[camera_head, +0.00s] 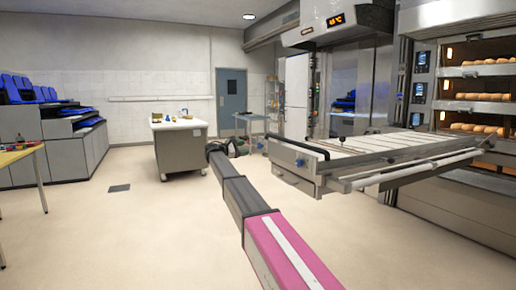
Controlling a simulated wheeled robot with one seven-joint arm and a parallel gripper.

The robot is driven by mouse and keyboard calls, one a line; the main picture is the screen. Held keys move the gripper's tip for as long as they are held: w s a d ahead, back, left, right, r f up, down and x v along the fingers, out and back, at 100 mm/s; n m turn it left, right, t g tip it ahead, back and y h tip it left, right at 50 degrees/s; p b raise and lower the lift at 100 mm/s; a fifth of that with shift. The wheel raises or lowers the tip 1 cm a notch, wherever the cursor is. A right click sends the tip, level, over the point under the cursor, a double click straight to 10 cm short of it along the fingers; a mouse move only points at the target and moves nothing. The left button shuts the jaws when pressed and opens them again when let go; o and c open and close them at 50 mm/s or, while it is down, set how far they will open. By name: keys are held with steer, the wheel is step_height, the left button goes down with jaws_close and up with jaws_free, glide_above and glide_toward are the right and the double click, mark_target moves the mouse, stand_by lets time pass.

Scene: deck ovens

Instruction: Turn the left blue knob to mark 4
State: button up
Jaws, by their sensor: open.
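No blue knob with marks can be made out clearly in the head view. A small blue spot (300,162) shows on the front of the steel loader, too small to tell what it is. My arm reaches out from the bottom right, pink then dark grey. My gripper (237,146) is at its far end, small and partly hidden by the arm. It is open, with nothing visibly held. It appears left of the loader, apart from the blue spot.
The loader (360,155) juts out at right before deck ovens with bread (480,97). A white-topped worktable (180,123) with small items stands mid-left. Grey cabinets with blue trays (65,155) and a yellow table (18,153) are at left. The floor between is clear.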

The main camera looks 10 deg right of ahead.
mark_target(258, 147)
steer(key=x, duration=0.9)
steer(key=shift+d+f, duration=0.1)
steer(key=shift+d, duration=0.15)
steer(key=c, duration=0.9)
